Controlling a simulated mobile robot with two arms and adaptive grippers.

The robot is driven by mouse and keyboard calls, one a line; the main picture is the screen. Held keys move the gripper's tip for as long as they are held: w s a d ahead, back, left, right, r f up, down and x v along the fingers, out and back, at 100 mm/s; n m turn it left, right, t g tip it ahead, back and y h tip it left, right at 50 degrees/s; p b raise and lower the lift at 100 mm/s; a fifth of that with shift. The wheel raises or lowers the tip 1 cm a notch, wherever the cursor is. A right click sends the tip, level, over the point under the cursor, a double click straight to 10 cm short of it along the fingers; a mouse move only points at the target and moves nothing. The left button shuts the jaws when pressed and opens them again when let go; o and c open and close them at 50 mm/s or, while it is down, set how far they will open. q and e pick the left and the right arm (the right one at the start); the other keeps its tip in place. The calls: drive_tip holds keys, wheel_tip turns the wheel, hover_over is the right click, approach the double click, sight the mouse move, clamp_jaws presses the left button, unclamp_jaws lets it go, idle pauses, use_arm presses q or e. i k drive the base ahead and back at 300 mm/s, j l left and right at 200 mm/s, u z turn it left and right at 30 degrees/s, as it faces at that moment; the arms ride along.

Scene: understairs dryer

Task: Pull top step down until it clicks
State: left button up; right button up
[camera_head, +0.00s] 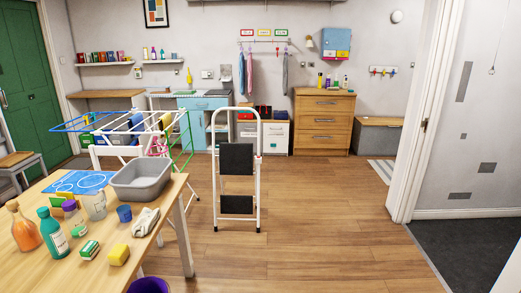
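A white-framed step stool (259,135) stands upright on the wooden floor at the middle of the room. It has a rounded top rail. Its top step (237,158) is a dark panel that faces me broadly, so it looks steeply tilted or upright rather than flat. A second dark step (237,204) sits below it, near the floor. The frame looks narrow from front to back, but I cannot tell whether any catch is engaged. Neither of my grippers shows in the head view.
A wooden table (178,190) with bottles, sponges and a grey basin (142,187) stands at the front left. A drying rack (185,140) stands behind it, left of the stool. Floor (320,225) in front and right of the stool is clear. A doorway frame (422,110) is at right.

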sight(236, 158)
drive_tip(key=i+u, duration=0.1)
drive_tip(key=i, duration=2.15)
